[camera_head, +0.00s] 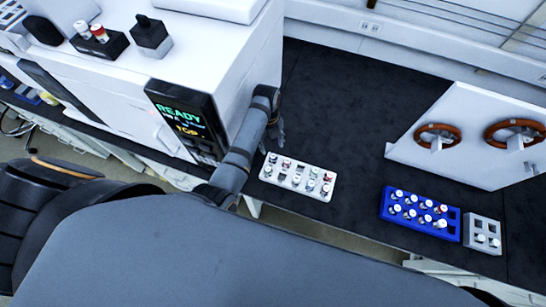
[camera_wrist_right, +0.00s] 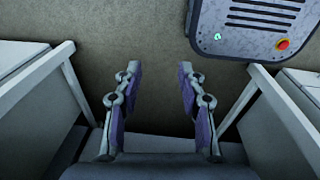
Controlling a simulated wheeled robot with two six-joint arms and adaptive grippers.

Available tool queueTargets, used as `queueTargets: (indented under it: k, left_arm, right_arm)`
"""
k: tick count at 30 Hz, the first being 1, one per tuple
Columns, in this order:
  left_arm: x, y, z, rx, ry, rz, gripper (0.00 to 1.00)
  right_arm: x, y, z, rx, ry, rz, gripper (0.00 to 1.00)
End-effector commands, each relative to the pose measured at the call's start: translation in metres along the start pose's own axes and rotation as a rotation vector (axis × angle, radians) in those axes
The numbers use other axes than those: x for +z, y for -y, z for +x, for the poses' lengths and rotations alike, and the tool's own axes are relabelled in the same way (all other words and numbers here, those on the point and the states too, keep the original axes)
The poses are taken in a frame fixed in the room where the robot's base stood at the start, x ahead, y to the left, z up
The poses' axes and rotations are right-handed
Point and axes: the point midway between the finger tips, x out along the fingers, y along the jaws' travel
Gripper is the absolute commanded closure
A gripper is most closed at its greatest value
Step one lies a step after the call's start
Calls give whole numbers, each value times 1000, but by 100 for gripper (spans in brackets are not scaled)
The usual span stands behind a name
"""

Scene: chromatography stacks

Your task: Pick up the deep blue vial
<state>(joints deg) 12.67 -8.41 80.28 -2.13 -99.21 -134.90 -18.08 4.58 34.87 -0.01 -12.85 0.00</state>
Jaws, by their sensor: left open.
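I cannot pick out a deep blue vial for certain in the head view. Several small capped vials stand in a white rack (camera_head: 284,191) on the dark bench. More white-capped and red-capped vials stand in a blue rack (camera_head: 424,225) to the right. My left gripper (camera_head: 279,137) is open, small in the picture, just above and left of the white rack and apart from it. My right gripper (camera_wrist_right: 158,88) is open in the right wrist view, with nothing between its fingers; floor shows beyond it.
A white instrument with a lit screen (camera_head: 181,118) stands left of my left arm. A small grey rack (camera_head: 482,234) with vials is right of the blue rack. A white panel with brown rings (camera_head: 438,136) stands behind. The dark bench behind the white rack is clear.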

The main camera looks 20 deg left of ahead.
Motion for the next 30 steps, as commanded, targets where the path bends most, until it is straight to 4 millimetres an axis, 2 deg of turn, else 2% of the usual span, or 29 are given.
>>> queueTargets:
  k: [4,11,19,27,30]
  left_arm:
    - [0,0,22,2,-1,0,48]
    - [0,0,33,1,-1,-1,48]
    - [0,0,76,1,-1,-1,48]
    - [0,0,80,-1,1,-1,48]
    - [0,0,80,-1,1,-1,62]
  right_arm:
    - [-7,-2,-3,3,-12,-1,60]
    - [-31,-3,-4,3,-49,1,60]
    - [-22,-2,-5,3,-35,0,60]
    - [-18,0,-4,0,-27,1,60]
    - [-18,1,-4,-1,-27,2,60]
